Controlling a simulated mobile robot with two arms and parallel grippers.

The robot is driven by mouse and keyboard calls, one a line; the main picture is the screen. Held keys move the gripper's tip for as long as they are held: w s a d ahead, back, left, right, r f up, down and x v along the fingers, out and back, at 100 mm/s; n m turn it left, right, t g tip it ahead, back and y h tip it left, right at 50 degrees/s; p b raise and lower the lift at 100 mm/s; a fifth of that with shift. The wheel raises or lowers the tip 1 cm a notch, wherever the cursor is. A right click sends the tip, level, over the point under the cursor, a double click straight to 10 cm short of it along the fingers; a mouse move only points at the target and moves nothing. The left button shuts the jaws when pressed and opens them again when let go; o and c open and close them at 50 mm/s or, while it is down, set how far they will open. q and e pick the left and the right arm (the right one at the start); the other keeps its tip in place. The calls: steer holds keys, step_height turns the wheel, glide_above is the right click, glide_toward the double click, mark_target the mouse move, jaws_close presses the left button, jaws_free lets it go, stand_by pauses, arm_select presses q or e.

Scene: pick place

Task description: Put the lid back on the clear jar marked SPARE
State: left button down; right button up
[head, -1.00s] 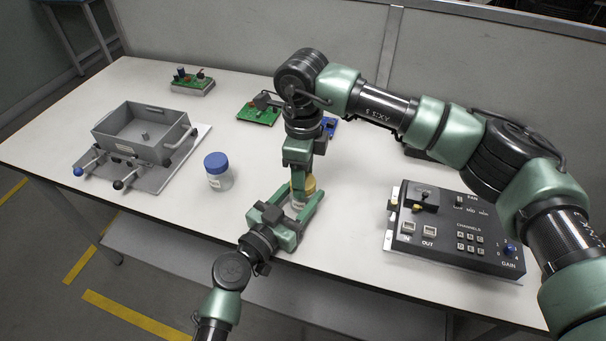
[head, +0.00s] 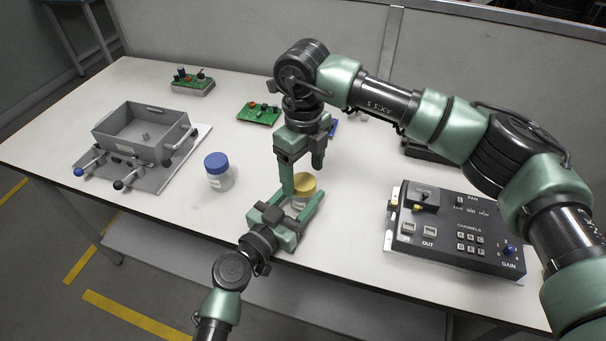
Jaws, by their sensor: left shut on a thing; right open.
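A small clear jar (head: 299,203) with a pale label stands near the table's front edge; its lettering is too small to read. A yellow lid (head: 304,183) sits at its top, but I cannot tell how tightly. My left gripper (head: 303,196) is shut around the jar's body from the front. My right gripper (head: 303,176) points down from above with its fingers spread apart. One finger hangs in front of the lid's left side and hides part of it; the other is behind it. I cannot tell whether either finger touches the lid.
A blue-lidded jar (head: 218,172) stands to the left. A grey box (head: 107,146) on a plate with levers is at far left. Green circuit boards (head: 258,115) lie at the back. A dark control panel (head: 450,253) is at right. White table is clear between them.

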mark_target(296, 202)
step_height(296, 202, up, 11)
steer(key=shift+f, duration=0.2)
arm_select(q)
steer(key=shift+c, duration=2.4)
jaws_free()
steer(key=b+v, duration=0.1)
steer(key=v, duration=0.6)
steer(key=shift+f+b, duration=0.1)
steer(key=shift+b, duration=0.3)
steer(key=shift+s+a, duration=0.25)
steer(key=shift+s, duration=0.1)
arm_select(e)
steer(key=shift+f, duration=0.95)
